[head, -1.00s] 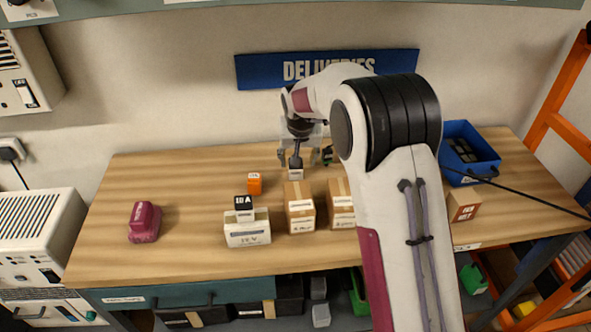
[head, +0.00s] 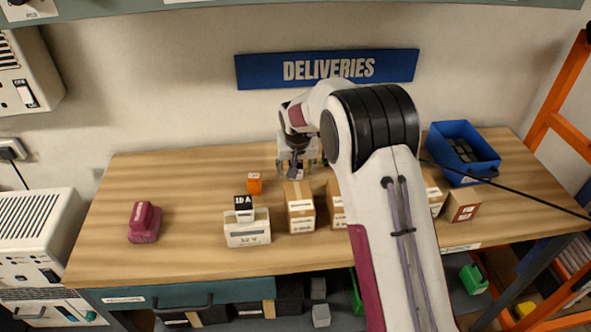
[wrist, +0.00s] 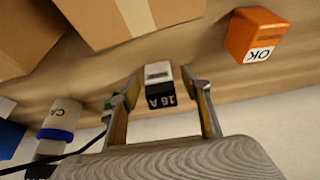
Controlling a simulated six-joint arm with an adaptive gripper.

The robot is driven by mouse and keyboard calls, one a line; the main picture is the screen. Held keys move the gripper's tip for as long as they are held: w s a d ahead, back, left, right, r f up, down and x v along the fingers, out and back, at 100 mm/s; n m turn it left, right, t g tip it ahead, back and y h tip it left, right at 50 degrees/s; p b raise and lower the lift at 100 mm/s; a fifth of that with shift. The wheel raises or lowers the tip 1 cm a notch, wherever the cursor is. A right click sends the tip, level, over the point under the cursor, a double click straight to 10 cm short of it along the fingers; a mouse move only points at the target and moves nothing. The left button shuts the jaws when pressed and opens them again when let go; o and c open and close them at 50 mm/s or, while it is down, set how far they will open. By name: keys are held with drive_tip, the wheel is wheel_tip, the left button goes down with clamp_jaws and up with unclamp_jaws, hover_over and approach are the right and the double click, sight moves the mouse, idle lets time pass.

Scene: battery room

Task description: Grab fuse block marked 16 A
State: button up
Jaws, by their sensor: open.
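The fuse block marked 16 A (wrist: 160,88), white with a black labelled end, stands on the bench in the wrist view. My gripper (wrist: 163,94) is open, with one finger on each side of the block and a visible gap at each side. In the head view my gripper (head: 297,168) is low over the bench behind the cardboard boxes, and it mostly hides the block there. Another black-topped block marked 10 A (head: 243,205) shows at the white box, left of my gripper.
An orange block marked OK (wrist: 256,36) stands beside the fuse block; it also shows in the head view (head: 255,183). Cardboard boxes (head: 299,208) stand in front. A blue bin (head: 478,176) is at right, a maroon object (head: 144,224) at left. The left bench is mostly clear.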

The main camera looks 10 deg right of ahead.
drive_tip(key=c, duration=1.2)
drive_tip(key=shift+c, duration=0.2)
drive_tip(key=shift+r, duration=0.1)
drive_tip(key=shift+r, duration=4.95)
